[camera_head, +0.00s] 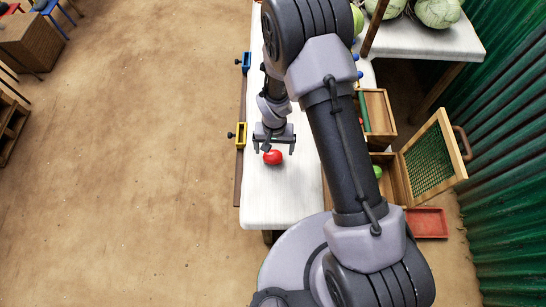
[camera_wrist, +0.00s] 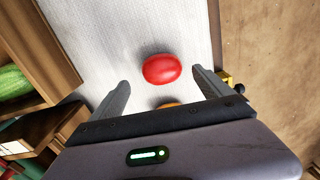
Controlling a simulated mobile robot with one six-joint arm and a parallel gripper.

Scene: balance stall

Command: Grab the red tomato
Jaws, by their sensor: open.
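The red tomato (camera_head: 272,157) sits on the white table (camera_head: 270,205), near its front part. In the wrist view the tomato (camera_wrist: 162,69) lies just beyond and between the fingertips, with white surface around it. My gripper (camera_head: 274,149) is open over the tomato, with one finger to each side. In the wrist view my gripper (camera_wrist: 163,82) holds nothing that I can see. A small orange-yellow thing (camera_wrist: 168,105) shows partly behind the gripper's edge, mostly hidden.
A yellow clamp (camera_head: 240,135) and a blue clamp (camera_head: 245,62) sit on the table's left edge. Wooden crates (camera_head: 388,112), one with a green mesh lid (camera_head: 429,160), stand at the right. A red tray (camera_head: 427,223) lies on the ground. Open dirt floor spreads left.

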